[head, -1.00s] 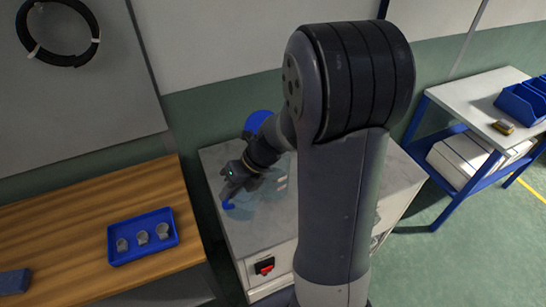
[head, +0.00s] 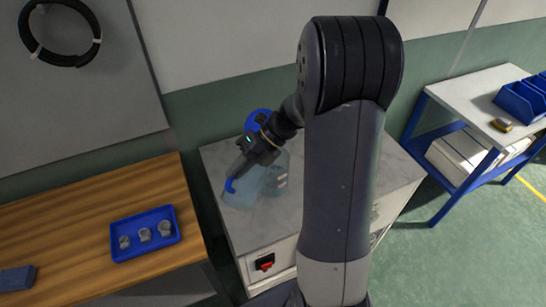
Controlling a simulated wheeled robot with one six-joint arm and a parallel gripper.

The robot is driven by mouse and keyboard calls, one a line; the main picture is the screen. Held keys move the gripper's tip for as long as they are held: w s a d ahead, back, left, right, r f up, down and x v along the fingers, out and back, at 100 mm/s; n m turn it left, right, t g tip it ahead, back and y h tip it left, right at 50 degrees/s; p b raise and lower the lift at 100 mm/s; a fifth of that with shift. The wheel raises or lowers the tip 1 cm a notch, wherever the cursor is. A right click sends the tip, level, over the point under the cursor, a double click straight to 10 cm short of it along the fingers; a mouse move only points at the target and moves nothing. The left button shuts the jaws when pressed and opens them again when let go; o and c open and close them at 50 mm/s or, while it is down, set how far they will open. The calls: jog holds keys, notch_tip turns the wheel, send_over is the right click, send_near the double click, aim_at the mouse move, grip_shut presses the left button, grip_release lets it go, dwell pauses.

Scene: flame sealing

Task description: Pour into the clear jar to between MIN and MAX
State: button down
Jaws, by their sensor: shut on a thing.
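My gripper (head: 237,176) is over the grey bench top and is shut on a blue handle (head: 231,186). The handle seems to belong to a pale, see-through jug (head: 240,197), which is tilted or partly hidden; I cannot tell which. A clear jar (head: 278,180) with dark marks on its side stands just right of it, partly behind my gripper. The MIN and MAX lines and any liquid level are too small to read. I cannot tell whether the jug touches the jar.
A round blue thing (head: 257,121) is at the back of the grey bench (head: 225,160). A blue tray (head: 165,246) with several small grey parts lies on the wooden table (head: 75,220) at left. A shelf cart (head: 480,110) with blue bins stands at right.

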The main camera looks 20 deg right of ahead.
jog(key=shift+w+d+r+y, duration=0.15)
jog(key=shift+d+y, duration=0.1)
jog(key=shift+y, duration=0.05)
jog(key=shift+w+d+r+y, duration=0.2)
jog(key=shift+d+r+y, duration=0.1)
jog(key=shift+r, duration=0.1)
jog(key=shift+w+d+r+m+g+y, duration=0.3)
jog(key=shift+d+r+y, duration=0.15)
jog(key=shift+r+y, duration=0.1)
jog(key=shift+w+d+r+m+g+y, duration=0.2)
jog(key=shift+d+r+g+y, duration=0.1)
jog(key=shift+d+r+y, duration=0.2)
dwell(4.2)
jog(key=shift+w+d+r+y, duration=0.25)
jog(key=shift+w+d+r, duration=0.1)
jog(key=shift+d, duration=0.15)
dwell(1.5)
